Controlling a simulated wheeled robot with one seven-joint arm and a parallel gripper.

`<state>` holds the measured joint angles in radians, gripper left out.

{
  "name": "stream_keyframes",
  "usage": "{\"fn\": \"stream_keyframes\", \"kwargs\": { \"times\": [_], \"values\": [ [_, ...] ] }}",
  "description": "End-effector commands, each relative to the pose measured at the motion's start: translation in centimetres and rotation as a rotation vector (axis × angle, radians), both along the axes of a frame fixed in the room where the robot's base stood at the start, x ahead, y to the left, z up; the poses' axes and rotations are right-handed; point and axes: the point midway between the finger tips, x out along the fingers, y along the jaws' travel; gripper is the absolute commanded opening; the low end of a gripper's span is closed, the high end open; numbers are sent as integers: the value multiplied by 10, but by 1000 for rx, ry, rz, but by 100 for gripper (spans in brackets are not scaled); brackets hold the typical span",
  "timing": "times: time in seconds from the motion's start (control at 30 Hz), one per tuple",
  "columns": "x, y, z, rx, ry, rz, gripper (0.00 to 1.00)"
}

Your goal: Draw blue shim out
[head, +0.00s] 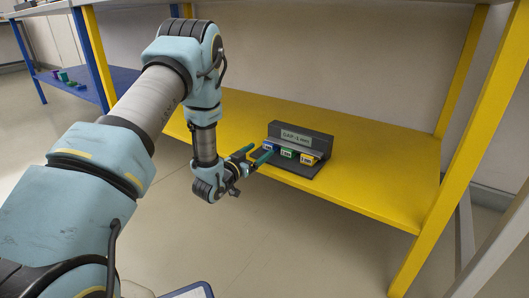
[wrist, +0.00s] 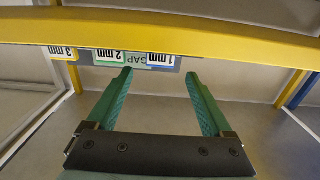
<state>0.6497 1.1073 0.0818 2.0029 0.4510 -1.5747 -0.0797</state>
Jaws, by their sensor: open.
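The blue shim (head: 268,147), labelled 1 mm, is the left one of three in a dark grey holder (head: 313,140) marked GAP on the yellow shelf. In the upside-down wrist view the blue shim (wrist: 160,60) shows its label beside the yellow shelf edge, partly cut off by it. My gripper (head: 255,157) is at the shelf's front edge, close to the blue shim. Its green fingers are open and empty. In the wrist view the blue label lies just beyond the gap between the fingertips (wrist: 160,76); I see no contact.
The green shim (head: 288,153) and yellow shim (head: 307,159) stand right of the blue one, close together. The yellow shelf (head: 385,180) is bare around the holder. A yellow post (head: 455,140) bounds its right. A blue shelf (head: 105,82) with small items is far left.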

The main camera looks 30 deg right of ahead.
Motion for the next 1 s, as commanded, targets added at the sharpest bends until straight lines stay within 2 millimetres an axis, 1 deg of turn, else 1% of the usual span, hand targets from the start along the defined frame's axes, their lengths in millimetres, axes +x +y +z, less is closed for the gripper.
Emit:
{"fn": "stream_keyframes", "kwargs": {
  "times": [0.03, 0.1, 0.23, 0.4, 0.63, 1.0],
  "values": [
    [4, -9, -3, -1, -3, -1, 85],
    [9, -17, -3, 0, -1, -1, 85],
    [16, -29, -2, 0, -1, 0, 85],
    [19, -35, 0, 1, 0, 1, 85],
    [19, -35, 0, 2, 1, 1, 85],
    [19, -34, 0, 2, 1, 1, 43]
  ]
}}
